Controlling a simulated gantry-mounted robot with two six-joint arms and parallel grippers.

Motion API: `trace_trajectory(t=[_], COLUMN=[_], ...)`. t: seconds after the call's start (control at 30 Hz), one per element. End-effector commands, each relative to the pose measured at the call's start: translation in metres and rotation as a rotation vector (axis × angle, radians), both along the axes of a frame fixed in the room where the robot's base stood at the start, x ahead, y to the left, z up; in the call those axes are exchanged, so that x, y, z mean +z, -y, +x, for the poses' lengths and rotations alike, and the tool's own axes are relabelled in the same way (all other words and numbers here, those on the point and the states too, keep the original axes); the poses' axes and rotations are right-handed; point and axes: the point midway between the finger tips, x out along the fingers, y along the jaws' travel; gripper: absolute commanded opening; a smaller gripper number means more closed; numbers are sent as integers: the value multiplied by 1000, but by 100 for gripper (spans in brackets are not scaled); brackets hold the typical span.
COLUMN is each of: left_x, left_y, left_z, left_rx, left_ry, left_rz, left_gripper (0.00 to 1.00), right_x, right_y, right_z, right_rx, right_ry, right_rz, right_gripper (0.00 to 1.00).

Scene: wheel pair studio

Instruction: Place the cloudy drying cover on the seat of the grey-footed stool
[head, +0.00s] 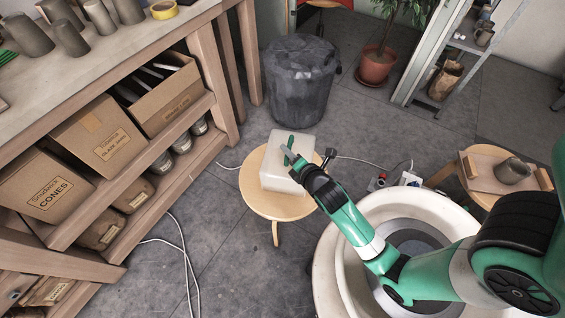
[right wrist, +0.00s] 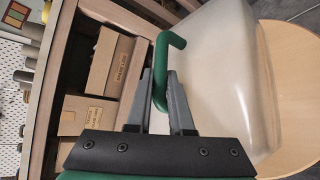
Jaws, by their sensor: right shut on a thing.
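The cloudy drying cover (head: 280,176) is a pale, translucent box with a green handle (head: 290,148) on top. It is over the round wooden seat of a stool (head: 256,204) in the middle of the head view. I cannot tell whether its lower rim touches the seat. My right gripper (head: 297,160) is shut on the green handle. In the right wrist view the handle (right wrist: 161,60) passes between the fingers (right wrist: 160,85), with the cover (right wrist: 215,70) beside them and the seat (right wrist: 295,85) beyond. The colour of the stool's feet cannot be made out. My left gripper is out of view.
A potter's wheel basin (head: 330,270) is close to the right of the stool. Another stool (head: 468,165) at the right bears a board and a grey pot (head: 512,171). A dark bin (head: 298,82) stands behind. Shelves with boxes (head: 100,133) fill the left. A white cable lies on the floor.

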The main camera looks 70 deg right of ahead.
Motion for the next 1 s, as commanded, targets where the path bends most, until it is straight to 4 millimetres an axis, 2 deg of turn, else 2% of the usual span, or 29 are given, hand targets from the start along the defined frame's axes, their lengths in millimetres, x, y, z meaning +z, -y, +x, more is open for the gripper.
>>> trace_trajectory(t=[0.03, 0.1, 0.37, 0.53, 0.9, 0.93, 1.0], left_x=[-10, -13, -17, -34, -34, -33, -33], left_y=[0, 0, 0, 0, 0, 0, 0], left_z=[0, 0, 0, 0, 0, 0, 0], left_rx=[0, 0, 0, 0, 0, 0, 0], left_ry=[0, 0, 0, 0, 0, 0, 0], left_rz=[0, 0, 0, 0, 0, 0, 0], left_gripper=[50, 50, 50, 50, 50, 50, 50], right_x=[-12, -19, -27, -58, -61, -61, -61], right_y=[2, 4, 7, 7, 7, 7, 7], right_z=[8, 14, 21, 22, 22, 22, 22], right_rx=[1, 2, 0, 1, 1, 1, 1], right_ry=[2, 2, 3, 1, 2, 1, 1], right_rz=[-1, -2, -1, 0, -1, 0, 0], right_gripper=[0, 0, 0, 0, 0, 23, 36])
